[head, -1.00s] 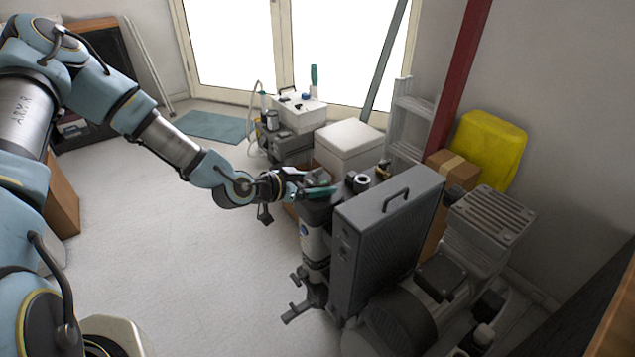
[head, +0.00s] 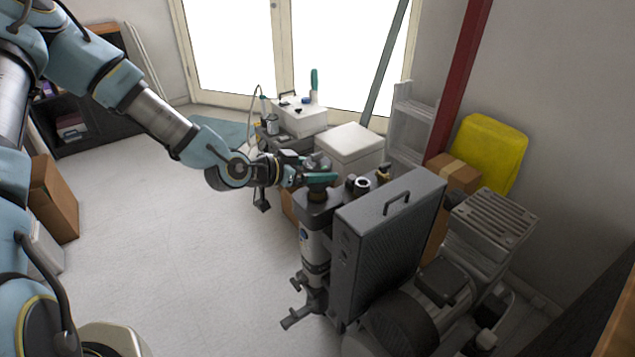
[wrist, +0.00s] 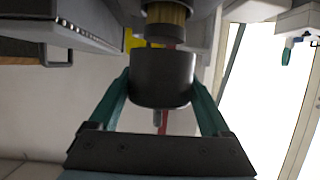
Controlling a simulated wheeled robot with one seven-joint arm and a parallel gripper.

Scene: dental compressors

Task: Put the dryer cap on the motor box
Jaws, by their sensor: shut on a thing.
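The dryer cap is a dark, round, short cylinder. In the wrist view the cap (wrist: 162,80) sits between the two teal fingers of my gripper (wrist: 162,95), which are shut on its sides. The motor box (head: 441,279) appears to be the small black box on the compressor motor, to the right beyond the grey panel.
A tall grey panel housing (head: 385,240) with a handle (head: 397,201) stands between my gripper and the motor box. Round fittings (head: 362,184) rise just right of the gripper. A ribbed compressor head (head: 495,220) stands behind the motor box.

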